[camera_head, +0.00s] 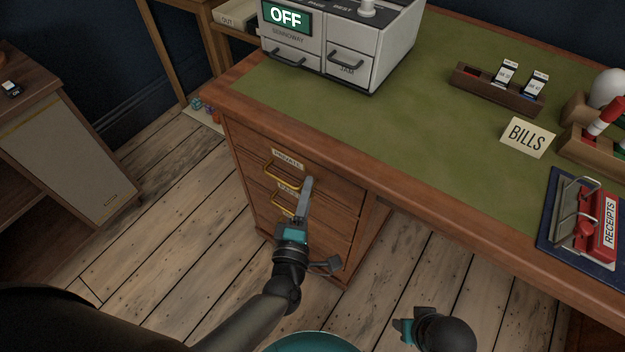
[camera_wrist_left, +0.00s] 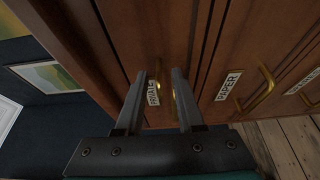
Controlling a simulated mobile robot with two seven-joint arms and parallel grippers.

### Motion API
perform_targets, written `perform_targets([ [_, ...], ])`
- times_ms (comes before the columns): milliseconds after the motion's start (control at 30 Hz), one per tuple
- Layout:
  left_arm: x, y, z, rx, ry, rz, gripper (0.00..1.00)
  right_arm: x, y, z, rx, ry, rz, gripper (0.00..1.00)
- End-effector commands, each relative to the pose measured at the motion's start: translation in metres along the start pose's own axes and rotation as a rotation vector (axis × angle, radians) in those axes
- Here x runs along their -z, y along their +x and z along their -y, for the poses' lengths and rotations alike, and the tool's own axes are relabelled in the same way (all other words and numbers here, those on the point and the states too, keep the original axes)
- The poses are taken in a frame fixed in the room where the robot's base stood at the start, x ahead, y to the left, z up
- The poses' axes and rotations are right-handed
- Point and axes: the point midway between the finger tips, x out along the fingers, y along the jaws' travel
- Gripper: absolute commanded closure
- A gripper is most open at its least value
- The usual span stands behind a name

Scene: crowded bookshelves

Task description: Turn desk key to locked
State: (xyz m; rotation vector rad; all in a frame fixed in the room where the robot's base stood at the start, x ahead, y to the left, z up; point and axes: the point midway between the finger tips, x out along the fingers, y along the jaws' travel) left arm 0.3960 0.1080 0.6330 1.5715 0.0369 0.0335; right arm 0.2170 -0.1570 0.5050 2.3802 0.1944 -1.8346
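The wooden desk (camera_head: 225,97) has a stack of drawers at its left end. The top drawer (camera_head: 325,172) carries a PRIVATE label and a brass handle (camera_head: 270,175). My left gripper (camera_head: 308,182) is in front of these drawers. In the left wrist view its fingers (camera_wrist_left: 158,76) are apart, with the PRIVATE label (camera_wrist_left: 153,93) showing between them and a brass handle partly hidden by the right-hand finger. I cannot make out a key or its position. My right gripper (camera_head: 400,328) is low at the bottom, away from the desk; its fingers do not show clearly.
A grey machine (camera_head: 350,45) reading OFF stands on the green desktop. A BILLS card (camera_head: 527,137), a dark wooden holder (camera_head: 480,83) and a red RECEIPTS file (camera_head: 607,232) lie to the right. A cabinet (camera_head: 75,150) stands at left.

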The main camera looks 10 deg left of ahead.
Motion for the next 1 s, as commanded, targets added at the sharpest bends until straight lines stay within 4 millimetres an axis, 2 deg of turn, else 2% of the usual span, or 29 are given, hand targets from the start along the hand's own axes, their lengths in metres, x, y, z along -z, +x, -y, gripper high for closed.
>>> perform_targets([
  [233, 0.0002, -0.0003, 0.0001, 0.000, 0.000, 0.000, 0.63, -0.0006, 0.0006, 0.0003, 0.001, 0.000, 0.002, 0.50],
  [567, 0.0002, -0.0001, 0.0000, 0.000, 0.000, 0.000, 1.00, -0.0008, 0.0000, 0.0006, 0.001, 0.000, 0.001, 0.50],
  [1000, 0.0001, 0.0001, 0.0001, 0.000, -0.001, 0.000, 1.00, -0.0017, -0.0007, 0.0009, 0.002, 0.001, 0.001, 0.50],
])
